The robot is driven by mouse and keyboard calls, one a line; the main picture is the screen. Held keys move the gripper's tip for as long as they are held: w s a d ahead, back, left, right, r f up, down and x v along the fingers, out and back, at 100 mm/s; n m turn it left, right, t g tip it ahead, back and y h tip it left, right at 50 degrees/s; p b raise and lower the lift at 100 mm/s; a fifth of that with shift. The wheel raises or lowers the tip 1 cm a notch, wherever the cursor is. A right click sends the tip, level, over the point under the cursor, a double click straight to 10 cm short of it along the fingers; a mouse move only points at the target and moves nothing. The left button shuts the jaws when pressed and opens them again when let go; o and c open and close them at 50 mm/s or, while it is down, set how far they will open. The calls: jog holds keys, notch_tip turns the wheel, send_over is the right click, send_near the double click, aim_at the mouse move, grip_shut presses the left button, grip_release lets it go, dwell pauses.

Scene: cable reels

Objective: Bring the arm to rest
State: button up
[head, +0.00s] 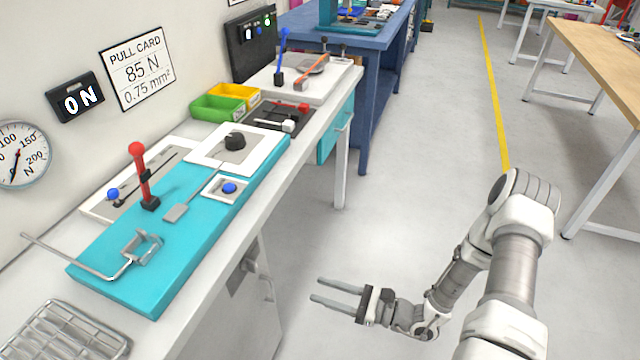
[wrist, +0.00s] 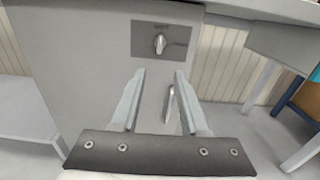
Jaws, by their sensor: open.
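My gripper (head: 337,292) is open and empty. In the head view it hangs over the floor in front of the bench, below the worktop, with its fingers pointing left toward the cabinet front (head: 228,318). My arm bends down to it from the right side of the picture. In the wrist view the two fingers (wrist: 158,100) stand apart, with the grey cabinet front behind them. A knob on a dark plate (wrist: 160,43) and a metal handle (wrist: 170,104) show on that front. Nothing lies between the fingers that I can tell is touched.
The white bench (head: 190,288) carries a turquoise board (head: 110,258) with a red lever (head: 144,178), a wire rack (head: 62,335) and green and yellow bins (head: 218,108). A blue bench (head: 372,110) stands behind. The grey floor (head: 420,190) to the right is clear up to a wooden table (head: 600,50).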

jog(key=s+d+r+n+h+p, duration=0.3)
jog(key=r+n, duration=0.4)
jog(key=r, duration=0.8)
jog(key=s+d+r+n+h+p, duration=0.3)
jog(key=r+n+h, duration=0.5)
jog(key=r, duration=0.6)
jog(key=s+d+r+n+g+h+p, duration=0.1)
jog(key=s+d+r+n+h+p, duration=0.2)
jog(key=s+r+n, duration=0.4)
notch_tip(320, 180, up, 9)
jog(key=d+h, duration=0.1)
jog(key=h, duration=0.1)
jog(key=shift+d+f+h, duration=0.15)
jog(key=shift+d+h, duration=0.15)
jog(key=shift+d, duration=0.1)
jog(key=shift+d, duration=0.2)
